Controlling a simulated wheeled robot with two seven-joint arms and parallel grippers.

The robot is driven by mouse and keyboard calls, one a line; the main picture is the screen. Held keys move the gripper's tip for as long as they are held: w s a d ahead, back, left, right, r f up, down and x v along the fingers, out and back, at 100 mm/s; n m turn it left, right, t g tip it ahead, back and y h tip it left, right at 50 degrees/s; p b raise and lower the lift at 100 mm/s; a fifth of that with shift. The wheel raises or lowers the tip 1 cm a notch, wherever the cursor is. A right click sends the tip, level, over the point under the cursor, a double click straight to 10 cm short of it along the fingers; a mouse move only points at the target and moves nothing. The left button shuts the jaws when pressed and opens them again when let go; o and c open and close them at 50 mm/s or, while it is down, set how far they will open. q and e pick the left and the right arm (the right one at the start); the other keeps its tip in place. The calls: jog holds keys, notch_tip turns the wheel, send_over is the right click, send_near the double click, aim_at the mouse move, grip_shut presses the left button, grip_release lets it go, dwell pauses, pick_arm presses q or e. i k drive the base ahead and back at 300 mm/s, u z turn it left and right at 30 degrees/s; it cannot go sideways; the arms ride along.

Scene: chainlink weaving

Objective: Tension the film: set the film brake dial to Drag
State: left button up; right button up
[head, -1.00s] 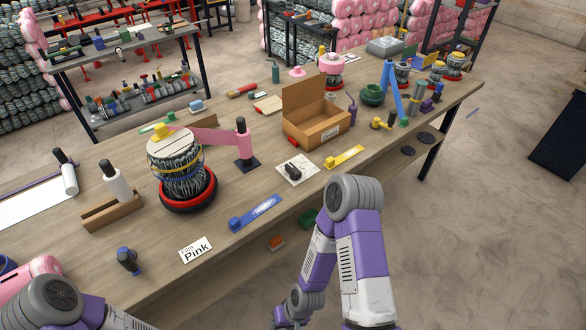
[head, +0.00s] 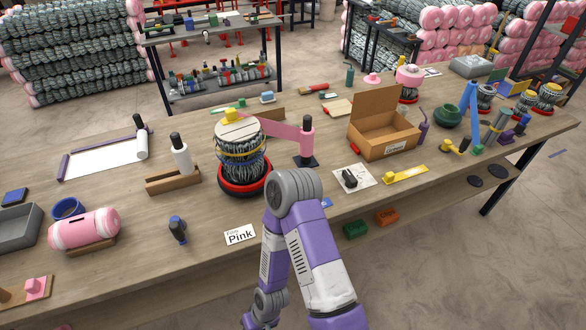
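A black knob (head: 350,179) sits on a white marked card (head: 362,176) on the bench, between the pink film post and the yellow strip; it looks like the brake dial, but its markings are too small to read. Pink film (head: 272,130) runs from the black-topped post (head: 307,142) to the wire roll (head: 240,152) on a red-rimmed black base. My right arm comes down in front of the bench's near edge. Its gripper (head: 249,321) is only partly seen at the bottom edge, away from the knob; its fingers cannot be made out. My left gripper is out of view.
A cardboard box (head: 383,145) stands behind the knob, and a yellow strip (head: 406,175) lies right of it. A "Film Pink" card (head: 240,235) lies at the near edge. My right arm hides part of a blue strip (head: 326,203). Bench space around the knob is fairly clear.

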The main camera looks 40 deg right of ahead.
aim_at(350, 182)
jog(key=u, duration=0.55)
jog(key=k, duration=0.7)
jog(key=z, duration=1.25)
